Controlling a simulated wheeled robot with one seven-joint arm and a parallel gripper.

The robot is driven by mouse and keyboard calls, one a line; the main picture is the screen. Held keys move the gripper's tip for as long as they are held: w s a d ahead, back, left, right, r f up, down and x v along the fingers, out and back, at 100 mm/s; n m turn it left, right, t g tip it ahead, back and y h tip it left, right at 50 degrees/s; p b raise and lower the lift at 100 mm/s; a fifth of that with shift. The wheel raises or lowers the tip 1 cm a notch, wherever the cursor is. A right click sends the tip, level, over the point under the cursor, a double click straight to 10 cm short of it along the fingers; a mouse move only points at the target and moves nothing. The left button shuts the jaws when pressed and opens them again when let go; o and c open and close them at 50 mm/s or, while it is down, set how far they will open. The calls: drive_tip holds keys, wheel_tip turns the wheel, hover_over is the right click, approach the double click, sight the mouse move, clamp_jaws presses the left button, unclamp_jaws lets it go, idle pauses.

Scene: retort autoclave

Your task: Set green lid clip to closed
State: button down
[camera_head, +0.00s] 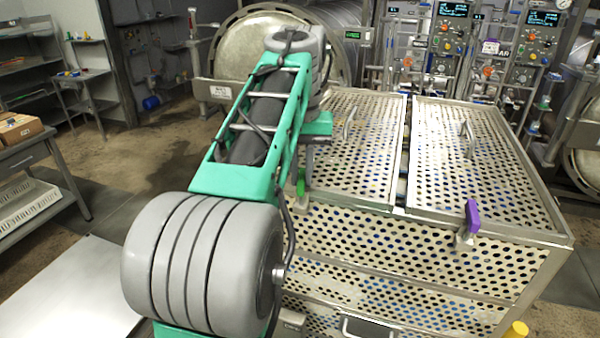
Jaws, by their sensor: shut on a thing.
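The green lid clip (301,182) is at the front edge of the left lid (355,150) of a perforated metal basket (400,250). Only a narrow upright strip of it shows beside my arm, so I cannot tell its exact position. My gripper (308,162) points down from the arm's end onto the clip. It is shut on the clip, though its fingertips are mostly hidden. The left lid lies flat on the basket.
A purple clip (472,217) stands at the front edge of the flat right lid (470,150). Handles rise from both lids. A round autoclave door (250,45) and control panels (450,40) stand behind. A table (25,150) with a box is at left.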

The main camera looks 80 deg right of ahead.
sight(303, 177)
drive_tip(key=shift+s+m, duration=0.2)
drive_tip(key=shift+m, duration=1.1)
drive_tip(key=shift+r, duration=0.1)
drive_tip(key=c, duration=1.4)
unclamp_jaws()
wheel_tip(303, 177, up, 8)
drive_tip(key=shift+f, duration=0.15)
